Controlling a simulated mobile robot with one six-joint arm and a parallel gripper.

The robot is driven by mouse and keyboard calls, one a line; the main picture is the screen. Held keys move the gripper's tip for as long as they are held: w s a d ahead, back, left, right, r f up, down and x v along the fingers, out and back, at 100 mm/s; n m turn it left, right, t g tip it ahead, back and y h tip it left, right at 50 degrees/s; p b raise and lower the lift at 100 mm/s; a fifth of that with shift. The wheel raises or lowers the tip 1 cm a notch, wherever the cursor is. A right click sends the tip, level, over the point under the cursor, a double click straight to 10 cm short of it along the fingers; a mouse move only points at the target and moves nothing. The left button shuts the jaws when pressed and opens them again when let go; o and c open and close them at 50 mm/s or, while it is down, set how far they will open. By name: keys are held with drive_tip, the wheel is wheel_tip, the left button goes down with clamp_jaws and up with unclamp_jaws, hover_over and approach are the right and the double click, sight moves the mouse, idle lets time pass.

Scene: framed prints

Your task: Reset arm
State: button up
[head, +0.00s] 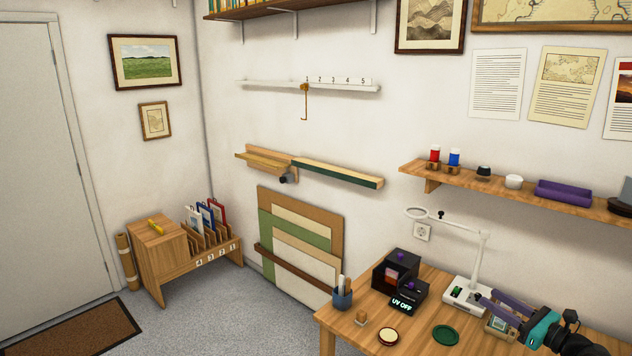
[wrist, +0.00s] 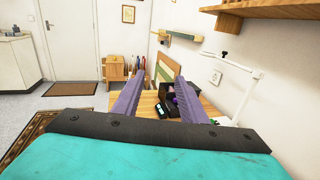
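My gripper (head: 487,296) is over the right part of the wooden table in the head view, with its two purple fingers pointing left and back. In the wrist view my gripper (wrist: 162,75) has its fingers spread apart, and nothing is held between them. The teal and black gripper body fills the bottom of that view. A small framed print (head: 498,324) shows just below the fingers in the head view, partly hidden by them; it appears to lie on the table.
The wooden table (head: 345,329) holds a black box (head: 381,276), a "UV OFF" display (head: 403,303), a pen cup (head: 342,298), a white lamp (head: 483,262) and round discs. A wall shelf (head: 559,201) is above.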

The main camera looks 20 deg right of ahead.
drive_tip(key=w+a+f+n+g+y+b, duration=0.1)
drive_tip(key=w+a+f+y+b, duration=0.1)
drive_tip(key=w+a+f, duration=0.35)
drive_tip(key=w+a+f+n+g+y+b, duration=0.1)
drive_tip(key=w+a+f+g+y+b, duration=0.15)
drive_tip(key=a+f, duration=0.65)
drive_tip(key=w+a+f+n+g+y+b, duration=0.15)
drive_tip(key=w+a+f, duration=0.3)
drive_tip(key=a, duration=0.55)
drive_tip(key=s+a+f+n+g+y+b, duration=0.25)
drive_tip(key=a+f+n+g+b, duration=0.35)
drive_tip(key=a+f, duration=1.65)
drive_tip(key=s+a+f+n+g+h+b, duration=0.55)
drive_tip(key=s+a+f+n+g, duration=0.3)
drive_tip(key=s+a+f, duration=0.95)
drive_tip(key=s+d+f+n+g+h+b, duration=0.1)
drive_tip(key=s+d+f+n+g+h, duration=0.1)
drive_tip(key=s+f+n, duration=0.3)
drive_tip(key=s+d+f+n+g+h+b, duration=0.1)
drive_tip(key=s+d+f+g+b, duration=0.2)
drive_tip(key=s, duration=0.4)
drive_tip(key=s+d+f+n+t+h+p, duration=0.1)
drive_tip(key=d+n+h, duration=0.3)
drive_tip(key=d+n, duration=0.4)
drive_tip(key=shift+s+f+n+t+h+p, duration=0.25)
drive_tip(key=shift+f+n+t+h+p, duration=0.1)
drive_tip(key=shift+n, duration=0.25)
